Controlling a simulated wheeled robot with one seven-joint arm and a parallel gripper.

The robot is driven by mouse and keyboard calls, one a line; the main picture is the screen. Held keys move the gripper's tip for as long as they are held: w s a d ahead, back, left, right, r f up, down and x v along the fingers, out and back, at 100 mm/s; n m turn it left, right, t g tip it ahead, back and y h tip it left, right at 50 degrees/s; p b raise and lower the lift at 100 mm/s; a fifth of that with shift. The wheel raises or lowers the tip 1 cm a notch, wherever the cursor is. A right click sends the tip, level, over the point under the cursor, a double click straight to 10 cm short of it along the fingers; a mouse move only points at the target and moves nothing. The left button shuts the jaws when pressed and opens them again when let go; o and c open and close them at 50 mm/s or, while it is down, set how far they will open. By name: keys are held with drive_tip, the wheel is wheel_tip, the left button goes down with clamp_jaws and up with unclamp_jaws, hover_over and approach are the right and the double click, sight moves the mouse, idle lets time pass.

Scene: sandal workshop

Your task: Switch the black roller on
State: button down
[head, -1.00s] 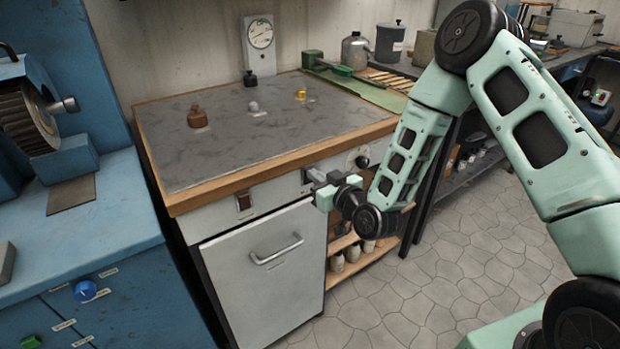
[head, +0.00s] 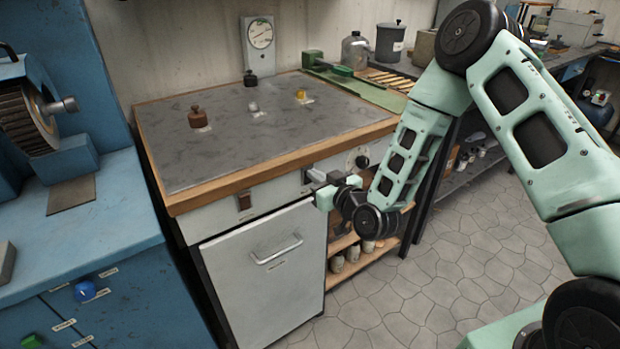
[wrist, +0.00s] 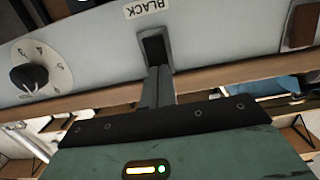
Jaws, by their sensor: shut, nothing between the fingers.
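A dark rocker switch (wrist: 154,47) sits under a label reading BLACK (wrist: 146,8) on the pale front panel, upside down in the wrist view. My gripper (wrist: 158,72) is shut and empty, its fingertips at the lower part of the switch in that view, partly covering it. I cannot tell whether they touch it or which way the rocker is tipped. I cannot pick out the black roller itself.
A brown switch (head: 244,201) lies left on the same panel, and a round dial (head: 360,160) lies right. Below is a white door (head: 265,280) with a handle. A blue machine (head: 90,240) stands at left. The tiled floor (head: 440,260) is clear.

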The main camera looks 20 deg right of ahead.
drive_tip(key=shift+w, duration=0.2)
idle(0.5)
drive_tip(key=shift+s, duration=0.1)
drive_tip(key=b+v, duration=0.1)
drive_tip(key=v, duration=0.6)
drive_tip(key=shift+s+f+b, duration=0.3)
drive_tip(key=shift+s+f, duration=0.05)
drive_tip(key=shift+s, duration=0.1)
drive_tip(key=shift+d, duration=0.1)
